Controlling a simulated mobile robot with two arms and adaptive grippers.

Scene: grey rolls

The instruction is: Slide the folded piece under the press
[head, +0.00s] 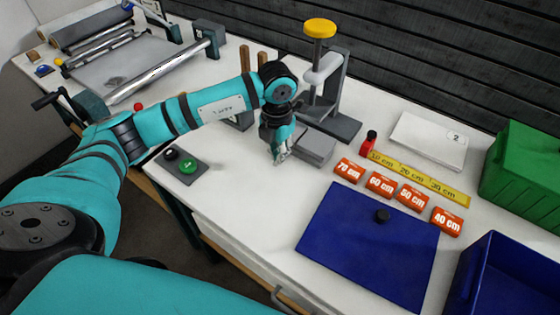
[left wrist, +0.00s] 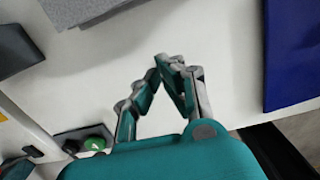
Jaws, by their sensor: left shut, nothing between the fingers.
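The grey folded piece (head: 315,148) lies on the white table just in front of the press (head: 336,88). Its left end is partly hidden by my left gripper. The press has a yellow knob, a light grey arm and a dark grey base; I cannot tell whether the piece touches the base. My left gripper (head: 280,158) points down beside the piece's left end, fingertips together and empty. In the left wrist view the shut fingertips (left wrist: 172,62) show over bare table, with a grey edge, likely the piece (left wrist: 85,10), at the top left. My right gripper is out of view.
A green-and-black button box (head: 182,167) sits left of the gripper. Orange length tags (head: 381,184), a yellow ruler (head: 420,178) and a blue mat (head: 365,250) lie to the right. Green (head: 525,170) and blue (head: 500,285) bins stand far right. A roller machine (head: 130,60) is behind left.

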